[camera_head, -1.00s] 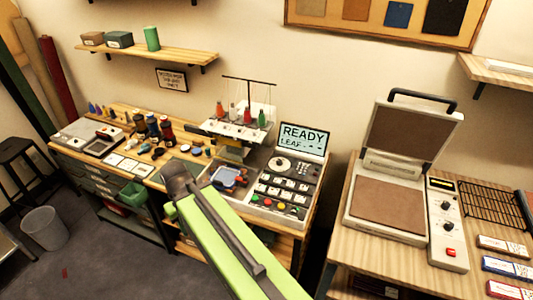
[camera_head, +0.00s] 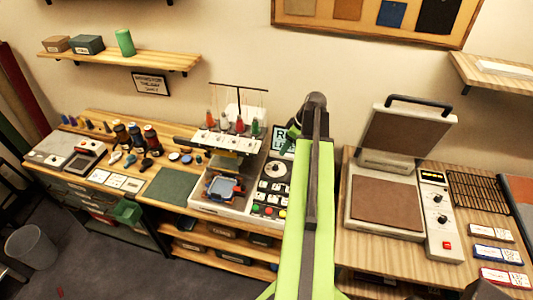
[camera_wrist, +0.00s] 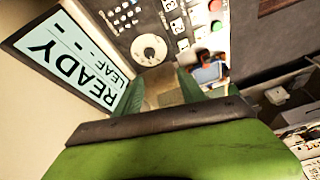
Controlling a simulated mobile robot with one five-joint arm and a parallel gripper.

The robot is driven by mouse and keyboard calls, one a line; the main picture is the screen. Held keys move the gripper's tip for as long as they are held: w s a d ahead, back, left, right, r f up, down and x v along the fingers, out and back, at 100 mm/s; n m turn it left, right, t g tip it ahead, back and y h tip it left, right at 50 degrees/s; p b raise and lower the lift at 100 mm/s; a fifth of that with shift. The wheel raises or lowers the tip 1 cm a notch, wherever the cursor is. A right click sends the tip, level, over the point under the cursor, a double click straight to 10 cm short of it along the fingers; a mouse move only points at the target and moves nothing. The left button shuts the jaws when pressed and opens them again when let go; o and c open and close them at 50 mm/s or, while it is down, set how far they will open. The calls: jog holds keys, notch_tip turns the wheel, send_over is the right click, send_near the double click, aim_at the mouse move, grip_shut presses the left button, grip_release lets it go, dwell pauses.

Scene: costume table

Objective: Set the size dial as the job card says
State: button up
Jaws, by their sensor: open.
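A round white dial (camera_head: 276,170) with a dark centre sits on the control panel of the embroidery machine (camera_head: 228,142). It also shows in the wrist view (camera_wrist: 149,50), just beyond my fingers. The screen (camera_wrist: 75,62) beside it reads "READY" and "LEAF" followed by dashes; in the head view my arm hides most of it. My gripper (camera_wrist: 160,88) has its green fingers apart and empty, near the panel and apart from the dial. Several white cards (camera_head: 115,180) lie on the left of the table; their print is too small to read.
Panel buttons (camera_head: 266,198) lie below the dial. A hooped piece (camera_head: 223,188) lies on the machine bed. The open heat press (camera_head: 388,203) stands on the right table, with a control box carrying knobs (camera_head: 438,215).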

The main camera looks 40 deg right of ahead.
jog(key=s+d, duration=0.1)
jog(key=d, duration=0.2)
jog(key=b, duration=1.6)
send_near(276, 166)
jog(key=shift+t, duration=0.3)
jog(key=x, duration=0.8)
jog(key=shift+s+f, duration=0.15)
jog(key=shift+f, duration=0.1)
jog(key=shift+c, duration=0.2)
grip_shut()
